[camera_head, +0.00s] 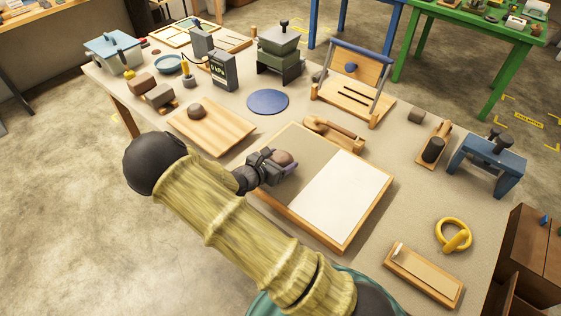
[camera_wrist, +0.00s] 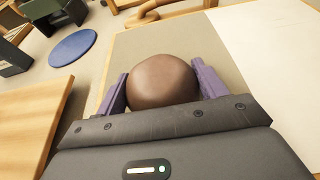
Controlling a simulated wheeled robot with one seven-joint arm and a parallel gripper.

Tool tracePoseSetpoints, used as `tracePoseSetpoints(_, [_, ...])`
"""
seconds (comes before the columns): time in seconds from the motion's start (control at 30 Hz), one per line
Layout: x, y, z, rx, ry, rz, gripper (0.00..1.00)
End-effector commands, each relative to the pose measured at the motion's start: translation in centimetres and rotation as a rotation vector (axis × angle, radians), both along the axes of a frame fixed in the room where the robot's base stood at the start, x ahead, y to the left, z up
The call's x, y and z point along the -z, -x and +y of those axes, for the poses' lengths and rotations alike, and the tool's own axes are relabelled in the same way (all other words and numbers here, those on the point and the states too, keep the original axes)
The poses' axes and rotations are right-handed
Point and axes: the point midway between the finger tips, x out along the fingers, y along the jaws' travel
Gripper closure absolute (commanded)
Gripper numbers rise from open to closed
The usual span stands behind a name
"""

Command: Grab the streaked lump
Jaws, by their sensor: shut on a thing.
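My gripper (camera_wrist: 162,82) is shut on a rounded brown lump (camera_wrist: 165,76), with one purple finger on each side of it. I cannot clearly make out streaks on it. In the head view, my gripper (camera_head: 281,166) and the held lump (camera_head: 283,158) are over the grey half of a wood-framed board (camera_head: 343,249). The gap between the lump and the board is hard to judge. Another brown lump (camera_head: 196,110) sits on a plain wooden board (camera_head: 222,133) to the left.
A wooden tool (camera_head: 336,131) lies just behind the framed board. A blue disc (camera_head: 268,101) lies flat behind it. A grey meter (camera_head: 222,70), a wooden stand (camera_head: 355,75) and a blue stand (camera_head: 488,160) rise higher. Bare table shows right of the board.

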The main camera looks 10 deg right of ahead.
Motion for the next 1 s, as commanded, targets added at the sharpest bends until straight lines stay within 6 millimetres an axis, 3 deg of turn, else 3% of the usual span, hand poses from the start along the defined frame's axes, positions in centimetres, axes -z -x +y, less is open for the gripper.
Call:
tracePoseSetpoints(0.5, [-8.5,0.0,0.0,0.0,-0.003,-0.006,0.72])
tracePoseSetpoints(0.67, [-9.4,0.0,0.0,0.0,0.0,-0.004,0.72])
tracePoseSetpoints(1.0, [-9.4,0.0,0.0,0.001,0.001,-0.003,0.72])
